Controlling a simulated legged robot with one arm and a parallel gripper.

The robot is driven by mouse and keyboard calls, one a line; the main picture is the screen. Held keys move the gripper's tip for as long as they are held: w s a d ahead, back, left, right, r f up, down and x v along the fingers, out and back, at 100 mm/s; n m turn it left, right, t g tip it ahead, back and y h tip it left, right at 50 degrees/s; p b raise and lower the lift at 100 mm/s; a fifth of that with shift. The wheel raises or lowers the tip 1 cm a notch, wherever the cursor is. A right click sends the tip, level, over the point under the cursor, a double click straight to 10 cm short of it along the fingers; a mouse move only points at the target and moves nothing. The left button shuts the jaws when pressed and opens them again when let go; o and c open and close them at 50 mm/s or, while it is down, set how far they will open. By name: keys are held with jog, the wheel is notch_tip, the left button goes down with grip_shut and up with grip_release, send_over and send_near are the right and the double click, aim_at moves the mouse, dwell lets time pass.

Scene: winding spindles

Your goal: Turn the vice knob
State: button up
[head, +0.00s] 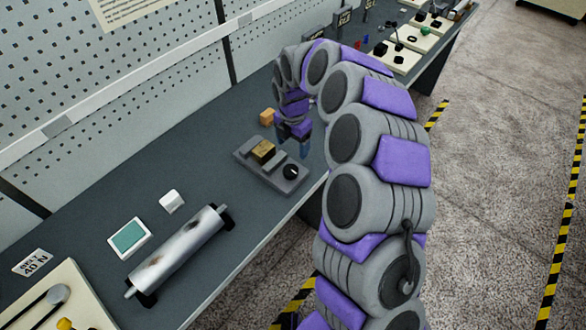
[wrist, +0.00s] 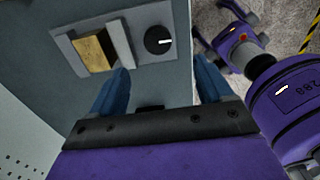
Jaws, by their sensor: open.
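The vice (head: 272,172) is a grey plate on the bench holding a yellow-brown block (head: 263,151) beside a jaw. Its knob (head: 291,171) is round and black with a white mark, at the plate's right end. The wrist view also shows the knob (wrist: 159,41), the block (wrist: 96,50) and the light jaw (wrist: 121,43). My gripper (wrist: 165,80) is open and empty, with blue fingers pointing toward the vice. In the wrist view the knob lies between the finger directions, beyond the tips and apart from them. In the head view my gripper (head: 304,150) is partly hidden by my arm, just behind the knob.
A metal roller (head: 178,248), a teal-topped tray (head: 129,238) and a white block (head: 171,201) lie nearer on the bench. An orange cube (head: 267,117) sits behind the vice. A pegboard wall (head: 120,80) bounds the left. The bench's front edge is close to the knob.

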aim_at(291, 169)
jog(key=f, duration=0.3)
jog(key=f+b, duration=0.1)
jog(key=f, duration=0.7)
jog(key=shift+a, duration=0.35)
jog(key=shift+d+f, duration=0.15)
jog(key=shift+f, duration=0.4)
jog(key=shift+a, duration=0.25)
jog(key=shift+a, duration=0.1)
jog(key=shift+c, duration=0.9)
jog(key=shift+d, duration=0.2)
jog(key=c, duration=0.9)
